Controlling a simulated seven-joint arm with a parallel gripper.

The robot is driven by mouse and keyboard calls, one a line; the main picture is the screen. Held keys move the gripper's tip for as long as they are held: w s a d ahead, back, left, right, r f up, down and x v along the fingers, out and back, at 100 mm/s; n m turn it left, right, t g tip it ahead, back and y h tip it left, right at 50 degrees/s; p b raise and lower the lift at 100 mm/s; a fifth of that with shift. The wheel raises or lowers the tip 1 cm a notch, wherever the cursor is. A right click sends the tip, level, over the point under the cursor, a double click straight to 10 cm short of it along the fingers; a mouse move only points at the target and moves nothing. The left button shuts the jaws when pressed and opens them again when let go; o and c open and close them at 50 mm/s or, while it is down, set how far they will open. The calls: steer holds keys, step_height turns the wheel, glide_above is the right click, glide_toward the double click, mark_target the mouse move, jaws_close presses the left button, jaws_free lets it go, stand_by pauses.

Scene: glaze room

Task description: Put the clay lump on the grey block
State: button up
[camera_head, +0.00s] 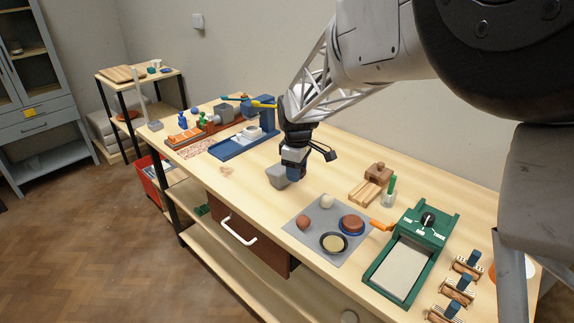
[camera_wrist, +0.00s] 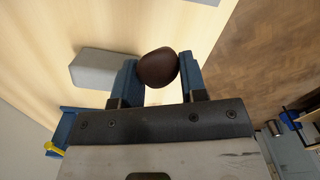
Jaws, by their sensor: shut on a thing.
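A dark brown rounded clay lump (camera_wrist: 158,68) is between the blue fingers of my gripper (camera_wrist: 160,75) in the wrist view. In the head view my gripper (camera_head: 296,174) hangs above the bench, pointing down, and its fingers hide the lump. The grey block (camera_head: 276,177) stands on the bench just left of and partly behind my fingers in the head view. In the wrist view the grey block (camera_wrist: 102,69) is left of the fingers, with a bare top. The lump is apart from the block.
A grey mat (camera_head: 317,222) holds a reddish lump (camera_head: 303,221), a pale ball (camera_head: 327,201), a red-brown disc (camera_head: 351,226) and a dark dish (camera_head: 333,242). A green slab device (camera_head: 411,255) stands right, a blue stand (camera_head: 237,147) left. Bench in front of the block is clear.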

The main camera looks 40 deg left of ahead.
steer(key=shift+s+d, duration=0.15)
steer(key=shift+s, duration=0.3)
steer(key=shift+w, duration=0.1)
steer(key=shift+w+a+f, duration=0.25)
steer(key=shift+w+a, duration=1.3)
steer(key=shift+a, duration=0.6)
steer(key=shift+w+a+f, duration=0.25)
steer(key=shift+w+a, duration=1.35)
steer(key=shift+a, duration=0.5)
steer(key=shift+w+a+f, duration=0.25)
steer(key=shift+w+a, duration=1.3)
steer(key=shift+a, duration=0.6)
steer(key=shift+f, duration=1.75)
steer(key=shift+f, duration=0.1)
steer(key=o, duration=0.9)
